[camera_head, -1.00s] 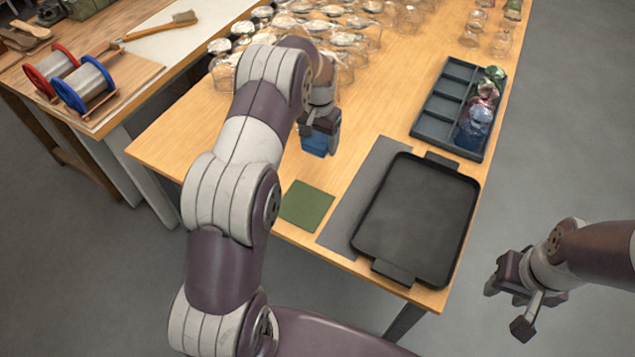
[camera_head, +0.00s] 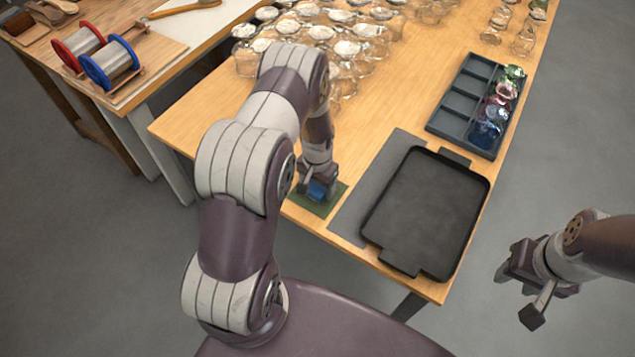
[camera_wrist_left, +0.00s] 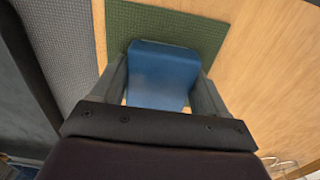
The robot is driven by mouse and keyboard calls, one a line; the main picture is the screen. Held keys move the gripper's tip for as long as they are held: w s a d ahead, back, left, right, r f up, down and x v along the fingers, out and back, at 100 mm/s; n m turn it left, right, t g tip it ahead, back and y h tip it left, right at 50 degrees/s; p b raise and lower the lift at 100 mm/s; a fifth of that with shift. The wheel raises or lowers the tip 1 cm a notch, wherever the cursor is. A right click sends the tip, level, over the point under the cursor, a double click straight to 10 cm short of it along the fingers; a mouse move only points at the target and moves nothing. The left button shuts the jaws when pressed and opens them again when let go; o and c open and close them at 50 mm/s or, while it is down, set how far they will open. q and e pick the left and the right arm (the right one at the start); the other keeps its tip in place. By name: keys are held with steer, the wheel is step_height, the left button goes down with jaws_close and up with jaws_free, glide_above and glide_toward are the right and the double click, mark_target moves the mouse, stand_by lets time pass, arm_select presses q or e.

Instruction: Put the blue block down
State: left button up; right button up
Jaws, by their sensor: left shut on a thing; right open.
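The blue block (camera_head: 317,190) is between the fingers of my left gripper (camera_head: 318,186), which is shut on it. In the left wrist view the blue block (camera_wrist_left: 160,75) fills the space between both fingers. It is over the green mat (camera_head: 327,206), near the table's front edge; the mat (camera_wrist_left: 190,25) also shows behind the block. I cannot tell whether the block touches the mat. My right gripper (camera_head: 522,287) is open and empty, off the table's right side.
A black tray (camera_head: 425,210) lies on a grey mat (camera_head: 360,190) to the right. A dark compartment box (camera_head: 462,95) with coloured glass items is behind it. Several glass jars (camera_head: 350,30) crowd the table's back. A side bench with wire spools (camera_head: 110,62) stands left.

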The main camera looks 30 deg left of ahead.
mark_target(319, 186)
arm_select(q)
steer(key=shift+f, duration=0.1)
steer(key=o, duration=1.1)
step_height(319, 186, up, 13)
steer(key=b, duration=0.1)
steer(key=s+d+r, duration=0.4)
steer(key=s, duration=0.2)
steer(key=s+d+r+t, duration=0.1)
steer(key=s+d+r, duration=0.3)
steer(key=s, duration=0.3)
steer(key=shift+s+d+r+n, duration=0.15)
steer(key=shift+s+r+n, duration=0.15)
steer(key=shift+r, duration=0.5)
